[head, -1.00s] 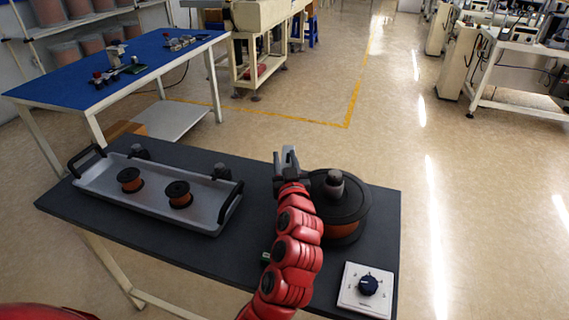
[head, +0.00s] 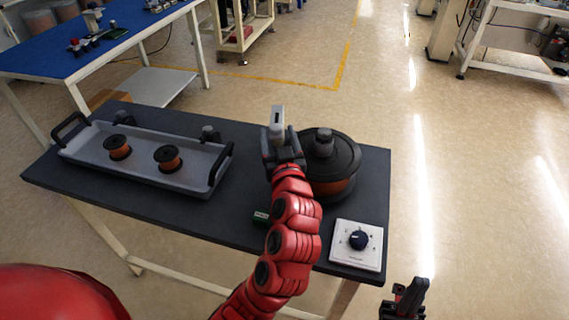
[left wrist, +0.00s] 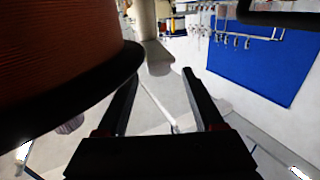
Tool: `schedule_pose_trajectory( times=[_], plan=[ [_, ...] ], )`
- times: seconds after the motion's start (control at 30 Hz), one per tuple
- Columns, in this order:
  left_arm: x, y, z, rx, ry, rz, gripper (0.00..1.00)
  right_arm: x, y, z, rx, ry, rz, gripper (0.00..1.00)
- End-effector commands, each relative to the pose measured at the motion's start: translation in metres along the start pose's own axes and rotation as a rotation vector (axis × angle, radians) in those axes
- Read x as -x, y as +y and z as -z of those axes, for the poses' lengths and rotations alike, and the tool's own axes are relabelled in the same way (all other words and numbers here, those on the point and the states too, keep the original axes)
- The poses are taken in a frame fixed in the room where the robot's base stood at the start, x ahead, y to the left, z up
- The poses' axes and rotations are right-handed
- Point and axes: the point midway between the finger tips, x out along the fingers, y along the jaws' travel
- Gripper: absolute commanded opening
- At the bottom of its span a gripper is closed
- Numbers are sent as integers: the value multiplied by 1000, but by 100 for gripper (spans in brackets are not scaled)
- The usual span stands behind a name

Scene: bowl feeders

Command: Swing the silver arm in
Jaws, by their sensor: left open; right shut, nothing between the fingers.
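A big wire spool (head: 338,190) with a black flange, copper-red winding and grey top knob stands on the dark table. It fills the upper left of the left wrist view (left wrist: 55,55). A light-grey upright piece (head: 277,117), probably the silver arm, stands at the table's back edge, left of the spool. My left gripper (head: 283,150) is open just in front of this piece and beside the spool; contact cannot be told. Its fingers (left wrist: 163,90) show spread in the left wrist view. My right gripper (head: 409,292) is shut and empty, low at the right, off the table.
A grey tray (head: 140,180) with black handles holds two small copper spools on the left of the table. A blue table (head: 130,45) stands behind.

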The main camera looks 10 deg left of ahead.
Motion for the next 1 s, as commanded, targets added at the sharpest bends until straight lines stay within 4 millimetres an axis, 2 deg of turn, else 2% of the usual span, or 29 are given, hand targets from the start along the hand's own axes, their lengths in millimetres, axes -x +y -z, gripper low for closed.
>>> schedule_pose_trajectory(
  times=[0.03, 0.2, 0.3, 0.4, 0.5, 0.7, 0.97, 1.0],
  plan=[
    [13, 3, -1, -2, 3, -8, 69, 3, 0, 0, 0, 0, 0, 0],
    [52, 2, -2, -3, 1, -7, 69, 7, 0, -1, 0, 0, 0, 0],
    [68, 3, 6, -2, -7, -8, 69, -20, 1, 4, 0, 1, 0, 0],
    [82, 1, 6, -6, -6, -5, 69, -33, 2, 6, 0, 0, 0, 0],
    [95, 2, 2, -6, -4, -5, 69, -38, 2, 6, 0, 0, 0, 0],
    [107, 0, 1, -3, 0, -1, 69, -43, 2, 7, 0, 0, 0, 0],
    [108, 0, 0, -1, 0, 0, 69, -42, 2, 7, 0, 0, 0, 0],
    [108, 0, 0, -2, 1, 0, 64, -42, 2, 7, 0, 0, 0, 0]
  ],
)
